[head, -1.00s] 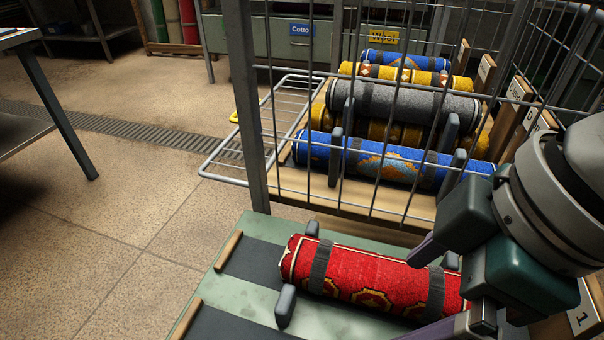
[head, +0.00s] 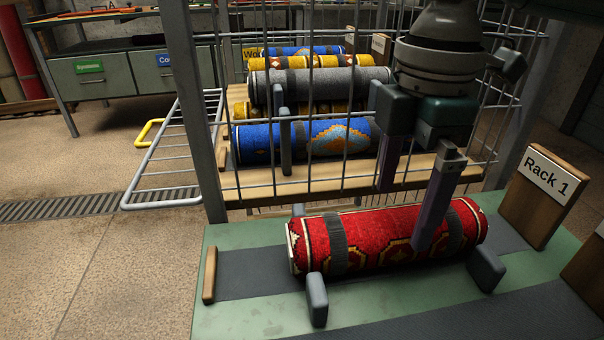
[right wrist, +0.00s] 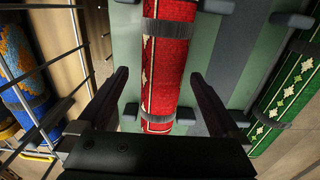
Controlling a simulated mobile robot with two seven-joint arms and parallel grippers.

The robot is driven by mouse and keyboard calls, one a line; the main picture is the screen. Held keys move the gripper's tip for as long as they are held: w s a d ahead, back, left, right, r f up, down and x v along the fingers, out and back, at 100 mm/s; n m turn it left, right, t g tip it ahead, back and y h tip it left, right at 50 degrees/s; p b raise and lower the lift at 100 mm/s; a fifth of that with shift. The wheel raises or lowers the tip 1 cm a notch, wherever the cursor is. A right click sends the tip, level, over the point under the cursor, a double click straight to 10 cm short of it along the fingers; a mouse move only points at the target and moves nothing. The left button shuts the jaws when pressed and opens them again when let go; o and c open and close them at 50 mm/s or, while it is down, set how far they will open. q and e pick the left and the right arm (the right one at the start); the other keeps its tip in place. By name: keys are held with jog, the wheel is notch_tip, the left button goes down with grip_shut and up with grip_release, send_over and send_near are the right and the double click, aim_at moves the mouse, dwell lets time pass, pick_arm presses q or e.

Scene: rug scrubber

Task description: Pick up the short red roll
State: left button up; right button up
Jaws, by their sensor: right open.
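The short red roll (head: 375,238), with gold and dark patterns and two dark straps, lies across a green-topped stand between grey pegs. My right gripper (head: 405,220) is open and points down over the right part of the roll. One finger hangs in front of the roll in the head view and the other is behind it, by the cage. In the right wrist view the red roll (right wrist: 163,75) runs between the spread fingers of my right gripper (right wrist: 160,78), with a gap on each side. Finger contact cannot be told. My left gripper is not in view.
A wire cage cart (head: 208,130) stands close behind, holding blue (head: 260,140), grey (head: 330,82) and yellow rolls. A "Rack 1" sign (head: 543,180) stands right of the roll. A green roll (right wrist: 290,90) lies to the right in the wrist view.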

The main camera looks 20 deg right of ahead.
aim_at(406, 214)
jog(key=f, duration=0.1)
jog(key=f+b, duration=0.1)
jog(key=f, duration=0.1)
jog(key=f+b, duration=0.1)
jog(key=shift+s+d+f, duration=0.2)
jog(key=shift+s+f, duration=0.1)
jog(key=shift+f, duration=0.1)
jog(key=shift+c, duration=0.4)
jog(key=c, duration=1.3)
